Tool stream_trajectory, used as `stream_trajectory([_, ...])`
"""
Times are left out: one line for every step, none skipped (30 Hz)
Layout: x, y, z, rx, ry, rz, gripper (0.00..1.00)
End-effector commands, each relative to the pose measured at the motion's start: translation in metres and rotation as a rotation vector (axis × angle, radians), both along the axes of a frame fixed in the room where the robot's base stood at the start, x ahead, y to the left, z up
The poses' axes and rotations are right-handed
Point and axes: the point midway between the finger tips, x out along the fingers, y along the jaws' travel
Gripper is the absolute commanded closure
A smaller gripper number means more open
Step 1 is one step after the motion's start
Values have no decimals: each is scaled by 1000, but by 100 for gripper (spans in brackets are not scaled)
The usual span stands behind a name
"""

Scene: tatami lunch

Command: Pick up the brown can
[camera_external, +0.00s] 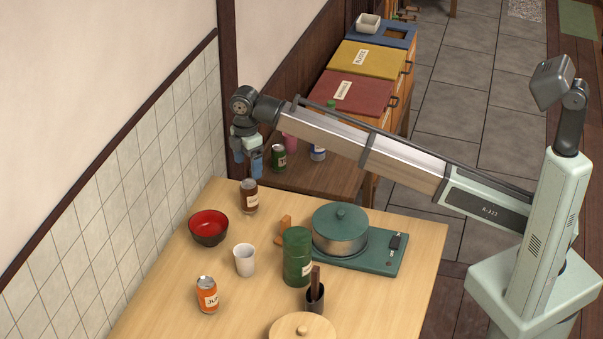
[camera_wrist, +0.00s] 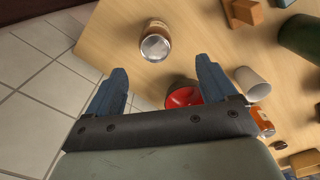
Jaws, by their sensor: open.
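The brown can (camera_external: 249,197) stands upright near the far left corner of the wooden table, with a pale label on its side.
A red bowl (camera_external: 209,228) and a white cup (camera_external: 244,260) stand near the can. The tiled wall (camera_external: 130,190) borders the table's left side.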

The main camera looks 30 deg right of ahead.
Motion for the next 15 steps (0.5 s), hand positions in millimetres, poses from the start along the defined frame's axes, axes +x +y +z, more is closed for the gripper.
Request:
stream_trajectory([0,-1,-5,-1,1,0,14])
stream_trajectory([0,-1,-8,-1,0,-1,14])
stream_trajectory([0,-1,-13,-1,0,-1,14])
stream_trajectory([0,-1,-17,-1,0,-1,14])
stream_trajectory([0,-1,-22,-1,0,-1,14])
stream_trajectory([0,-2,-29,-1,0,-1,14])
stream_trajectory([0,-2,-34,-1,0,-1,14])
stream_trajectory([0,-2,-39,-1,0,-1,14])
stream_trajectory([0,-2,-46,-1,-1,-1,14])
stream_trajectory([0,-2,-52,-1,-1,-1,14])
stream_trajectory([0,-2,-57,-1,-1,-1,14])
stream_trajectory([1,-2,-63,-1,-1,-1,14])
stream_trajectory([1,-2,-67,-1,-1,-1,14])
stream_trajectory([1,-2,-71,-1,-1,-1,14])
stream_trajectory([1,-1,-75,0,-2,-1,14])
